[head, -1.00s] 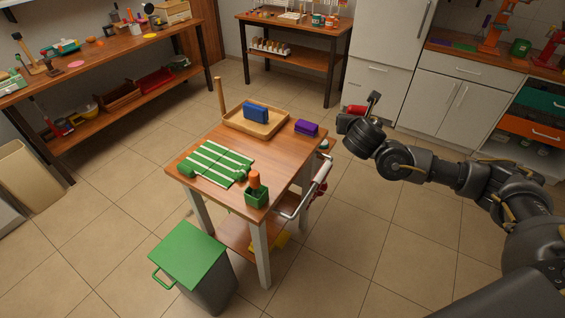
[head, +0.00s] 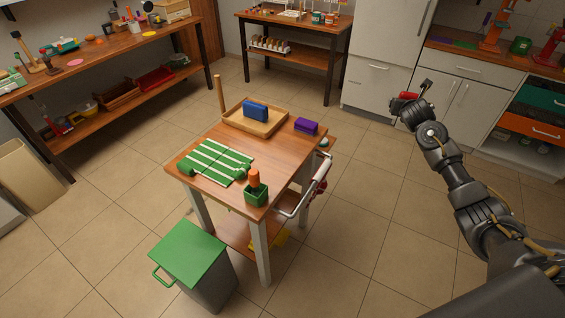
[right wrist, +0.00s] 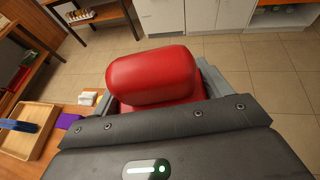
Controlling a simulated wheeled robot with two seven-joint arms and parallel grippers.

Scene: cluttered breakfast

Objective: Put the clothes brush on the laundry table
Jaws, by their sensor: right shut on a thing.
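My right gripper (head: 414,98) is shut on a red, rounded, bar-shaped thing that I take to be the clothes brush (head: 407,96). It is held in the air to the right of the wooden trolley table and apart from it. In the right wrist view the red clothes brush (right wrist: 153,75) fills the space between the fingers, and its underside is hidden. Several tables are in view, and I cannot tell which is the laundry table. My left gripper is not in view.
The trolley table (head: 285,155) carries a wooden tray (head: 272,128) with a blue block, a purple block (head: 306,126), a striped cloth (head: 215,162) and a green pot. A green-lidded bin (head: 188,252) stands in front. A long workbench (head: 110,50) and a back table (head: 300,30) hold clutter.

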